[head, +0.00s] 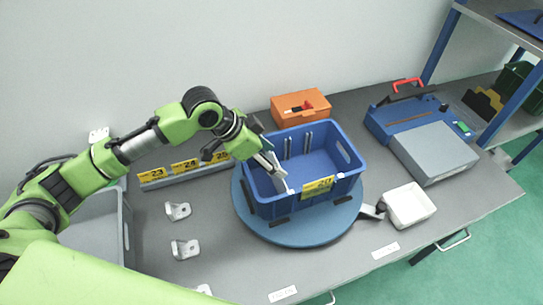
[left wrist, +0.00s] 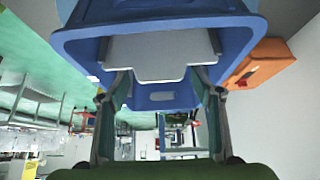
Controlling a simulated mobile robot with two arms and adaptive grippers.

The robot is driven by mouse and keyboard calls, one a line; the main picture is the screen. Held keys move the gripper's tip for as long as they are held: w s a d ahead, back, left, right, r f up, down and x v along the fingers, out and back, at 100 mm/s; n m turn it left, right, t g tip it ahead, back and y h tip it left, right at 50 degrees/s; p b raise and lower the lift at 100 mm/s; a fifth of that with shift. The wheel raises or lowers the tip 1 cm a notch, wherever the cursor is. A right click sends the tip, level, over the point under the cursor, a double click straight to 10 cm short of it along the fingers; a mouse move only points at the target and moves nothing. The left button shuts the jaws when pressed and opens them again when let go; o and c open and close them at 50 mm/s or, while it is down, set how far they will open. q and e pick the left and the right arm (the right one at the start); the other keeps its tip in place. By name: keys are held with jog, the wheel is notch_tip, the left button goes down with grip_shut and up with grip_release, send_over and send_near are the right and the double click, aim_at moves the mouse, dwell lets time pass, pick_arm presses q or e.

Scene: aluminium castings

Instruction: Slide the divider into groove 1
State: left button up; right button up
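The blue crate (head: 352,182) with a yellow tag "20" stands on a round blue turntable (head: 300,235). Pale vertical groove rails (head: 308,142) show on its far inner wall; I cannot read groove numbers. My left gripper (head: 268,163) reaches down into the crate's left part. Its fingers (left wrist: 160,80) close on the narrower end of the divider, a pale grey plate (left wrist: 160,50) that also shows below the fingers in the head view (head: 281,185). The divider's lower edge, and whether it sits in a groove, cannot be made out. My right gripper is not in view.
An orange box (head: 300,106) stands behind the crate, a white tray (head: 410,205) right of it. A blue-grey device (head: 430,150) is further right. Several metal brackets (head: 178,211) lie left of the turntable, near a rail with yellow tags (head: 184,166).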

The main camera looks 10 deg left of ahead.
pick_arm(q)
jog(key=shift+r, duration=0.1)
jog(key=v, duration=1.2)
dwell(0.4)
